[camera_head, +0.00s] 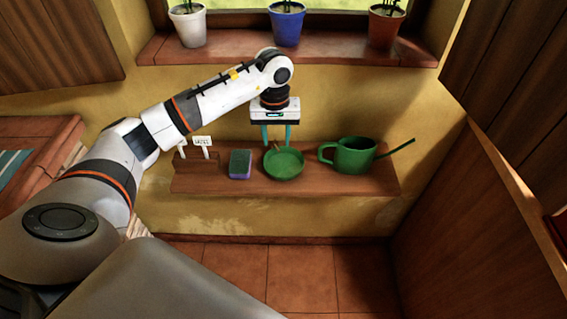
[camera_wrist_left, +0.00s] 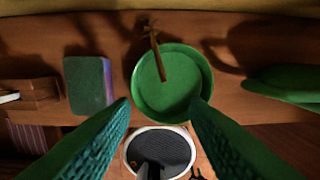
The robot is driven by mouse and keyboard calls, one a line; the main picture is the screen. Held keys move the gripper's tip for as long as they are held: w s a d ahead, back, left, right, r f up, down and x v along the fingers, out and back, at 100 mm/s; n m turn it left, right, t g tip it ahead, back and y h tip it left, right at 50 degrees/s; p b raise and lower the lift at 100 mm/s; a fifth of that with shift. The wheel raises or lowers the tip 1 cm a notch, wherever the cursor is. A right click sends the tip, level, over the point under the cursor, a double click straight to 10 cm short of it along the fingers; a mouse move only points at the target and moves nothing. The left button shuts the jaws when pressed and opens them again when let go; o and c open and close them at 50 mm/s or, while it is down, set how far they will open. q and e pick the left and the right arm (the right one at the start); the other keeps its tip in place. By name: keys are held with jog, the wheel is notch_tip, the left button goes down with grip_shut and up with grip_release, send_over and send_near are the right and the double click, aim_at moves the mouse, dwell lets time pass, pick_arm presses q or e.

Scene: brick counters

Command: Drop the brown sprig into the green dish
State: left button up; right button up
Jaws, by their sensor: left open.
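The green dish (camera_head: 284,164) stands on the wooden shelf, between the sponge and the watering can. In the left wrist view the dish (camera_wrist_left: 180,95) is in the middle. The brown sprig (camera_wrist_left: 157,52) has its lower end inside the dish, and its forked top reaches past the far rim. In the head view only a small part of the sprig (camera_head: 275,147) shows, between the fingers. My left gripper (camera_head: 276,143) points down just above the dish. Its green fingers are apart, with the sprig clear of both in the left wrist view. My right gripper is not in view.
The shelf (camera_head: 215,183) also holds a sponge (camera_head: 240,164) left of the dish, a green watering can (camera_head: 355,156) close on its right, and white labels (camera_head: 202,142) at the left. Above, a sill (camera_head: 235,49) carries potted plants. A wooden panel (camera_head: 480,215) stands at right.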

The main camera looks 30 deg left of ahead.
pick_arm(q)
notch_tip(320, 180, up, 10)
jog(key=shift+r, duration=0.15)
dwell(0.5)
